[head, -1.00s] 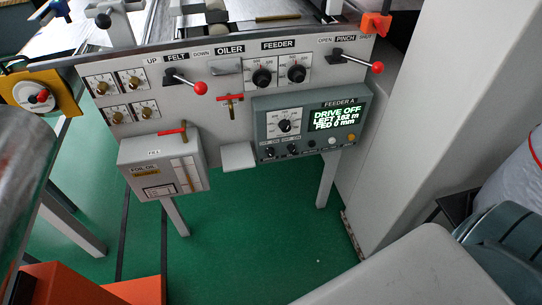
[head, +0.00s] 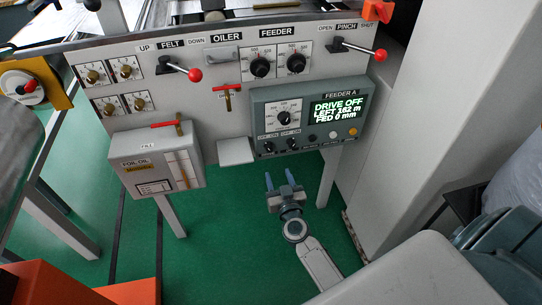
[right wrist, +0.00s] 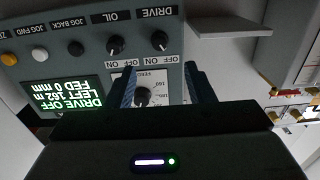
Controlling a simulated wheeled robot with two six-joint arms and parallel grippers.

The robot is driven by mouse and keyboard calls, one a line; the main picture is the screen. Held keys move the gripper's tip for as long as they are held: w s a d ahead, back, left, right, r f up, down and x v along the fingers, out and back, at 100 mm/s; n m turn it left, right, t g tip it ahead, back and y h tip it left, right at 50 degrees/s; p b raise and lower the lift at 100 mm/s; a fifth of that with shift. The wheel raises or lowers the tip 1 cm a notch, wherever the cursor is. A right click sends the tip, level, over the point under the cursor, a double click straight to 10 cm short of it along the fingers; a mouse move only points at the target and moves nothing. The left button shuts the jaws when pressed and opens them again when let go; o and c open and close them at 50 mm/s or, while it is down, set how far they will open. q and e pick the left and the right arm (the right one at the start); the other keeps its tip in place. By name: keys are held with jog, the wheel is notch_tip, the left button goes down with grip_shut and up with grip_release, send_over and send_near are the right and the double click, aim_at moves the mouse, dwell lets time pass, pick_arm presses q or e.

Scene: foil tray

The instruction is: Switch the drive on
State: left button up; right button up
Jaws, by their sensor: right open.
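The grey FEEDER A box (head: 256,112) hangs on the machine's front panel. Its display (head: 337,108) reads DRIVE OFF, LEFT 162 m, FED 0 mm. The small black DRIVE switch (head: 268,147) is at its lower left, beside the OIL switch (head: 293,144). My right gripper (head: 279,180) is open and empty, below the box and pointing up toward these switches. In the right wrist view, which shows the box upside down, the DRIVE switch (right wrist: 159,40) and OIL switch (right wrist: 115,45) lie beyond the spread blue fingers (right wrist: 162,85). My left gripper is out of view.
A small grey ledge (head: 235,151) juts out just left of the box. The foil-oil box (head: 155,165) with a red-handled valve stands further left. FELT (head: 180,68) and PINCH (head: 360,49) levers stick out above. Green floor lies open below.

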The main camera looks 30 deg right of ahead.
aim_at(270, 150)
jog(key=b+x, duration=0.1)
jog(key=x, duration=0.8)
jog(key=shift+d, duration=0.1)
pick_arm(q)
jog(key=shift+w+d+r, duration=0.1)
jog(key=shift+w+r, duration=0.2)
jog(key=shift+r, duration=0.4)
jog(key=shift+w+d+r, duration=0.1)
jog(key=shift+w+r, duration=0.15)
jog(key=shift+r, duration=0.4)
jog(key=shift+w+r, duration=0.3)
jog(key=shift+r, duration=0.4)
pick_arm(e)
jog(key=shift+x, duration=0.95)
jog(key=shift+r, duration=0.1)
jog(key=c, duration=1)
